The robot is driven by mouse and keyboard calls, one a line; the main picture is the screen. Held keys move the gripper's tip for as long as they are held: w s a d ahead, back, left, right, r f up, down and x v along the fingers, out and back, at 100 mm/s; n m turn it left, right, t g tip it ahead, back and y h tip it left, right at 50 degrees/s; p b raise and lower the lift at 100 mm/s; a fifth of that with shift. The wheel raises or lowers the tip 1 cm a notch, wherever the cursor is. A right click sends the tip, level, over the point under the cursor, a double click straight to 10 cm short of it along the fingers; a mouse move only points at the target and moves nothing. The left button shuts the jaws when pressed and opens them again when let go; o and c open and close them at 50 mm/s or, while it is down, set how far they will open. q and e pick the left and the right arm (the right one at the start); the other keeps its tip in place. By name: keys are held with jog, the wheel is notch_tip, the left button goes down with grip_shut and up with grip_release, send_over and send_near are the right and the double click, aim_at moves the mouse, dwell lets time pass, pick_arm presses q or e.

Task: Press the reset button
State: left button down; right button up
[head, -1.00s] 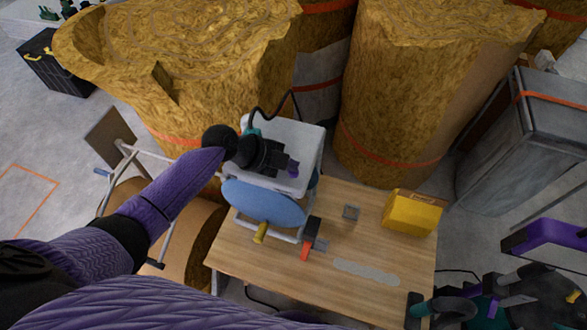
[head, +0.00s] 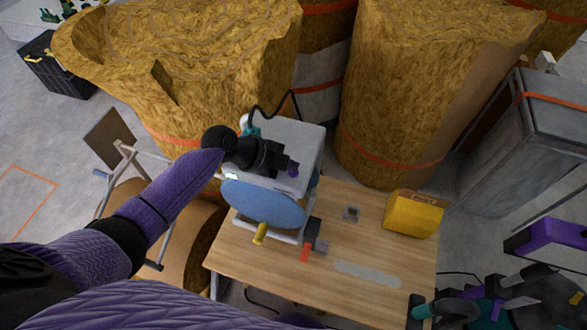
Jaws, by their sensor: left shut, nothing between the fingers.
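A white machine (head: 300,135) with a large blue round front (head: 262,204) stands on the wooden table (head: 290,275). A small bright patch (head: 231,176) shows on the machine just left of the gripper. I cannot make out a reset button; the gripper and wrist cover part of the machine. My right gripper cannot be made out.
A red-tipped lever (head: 307,250) and a yellow knob (head: 259,233) stick out near the machine's front. Large straw-coloured rolls (head: 410,90) stand behind.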

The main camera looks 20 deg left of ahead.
pick_arm(q)
jog(key=shift+s+d+f, duration=0.15)
jog(key=shift+s+f, duration=0.2)
jog(key=shift+f, duration=0.15)
jog(key=shift+r, duration=0.1)
jog(key=shift+w+r+p, duration=0.25)
jog(key=shift+r+p, duration=0.35)
jog(key=shift+r, duration=0.3)
jog(key=shift+w, duration=0.1)
notch_tip(320, 180, up, 5)
jog(key=p, duration=0.4)
jog(key=shift+r, duration=0.2)
jog(key=shift+f, duration=0.1)
